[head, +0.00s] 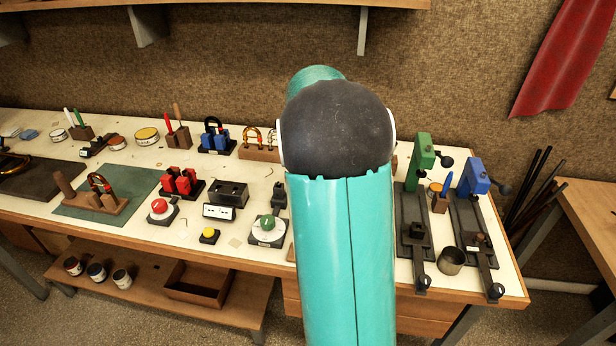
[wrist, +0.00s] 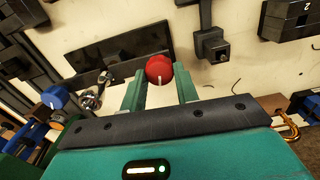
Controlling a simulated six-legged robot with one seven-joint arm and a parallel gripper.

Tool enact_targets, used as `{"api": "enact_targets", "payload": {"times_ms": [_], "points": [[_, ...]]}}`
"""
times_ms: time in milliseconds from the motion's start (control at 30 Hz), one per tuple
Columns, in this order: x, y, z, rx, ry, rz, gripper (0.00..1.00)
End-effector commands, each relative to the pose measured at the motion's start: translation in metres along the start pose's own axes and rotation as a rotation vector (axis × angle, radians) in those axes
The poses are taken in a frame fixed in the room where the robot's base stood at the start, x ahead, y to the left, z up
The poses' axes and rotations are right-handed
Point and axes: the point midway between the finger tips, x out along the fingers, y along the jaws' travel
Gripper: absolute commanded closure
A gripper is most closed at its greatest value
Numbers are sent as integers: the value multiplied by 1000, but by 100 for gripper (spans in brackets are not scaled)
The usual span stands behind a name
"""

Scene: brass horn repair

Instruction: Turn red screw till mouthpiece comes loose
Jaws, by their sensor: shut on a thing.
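In the wrist view, a round red screw head (wrist: 160,67) with a white mark sits between the two green fingers of my gripper (wrist: 160,82). The fingers are shut on it, one on each side. A dark plate or bar (wrist: 108,66) lies just left of it. A small shiny metal piece (wrist: 92,100) shows further left; I cannot tell if it is the mouthpiece. In the head view, my arm hides my gripper and the place where it works.
A green clamp-like tool (head: 420,158) and a blue one (head: 473,178) stand right of my arm, with a metal cup (head: 451,262) between. Left are a red knob block (head: 158,206), a green dial (head: 267,224) and a yellow button (head: 209,233). The bench (head: 130,245) is crowded.

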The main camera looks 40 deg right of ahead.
Motion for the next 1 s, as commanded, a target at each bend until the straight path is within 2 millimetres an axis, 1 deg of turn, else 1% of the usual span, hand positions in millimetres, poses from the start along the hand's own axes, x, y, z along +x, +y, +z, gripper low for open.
{"api": "enact_targets", "payload": {"times_ms": [1000], "points": [[0, 1, 1, 964, 1, 0, 92]]}}
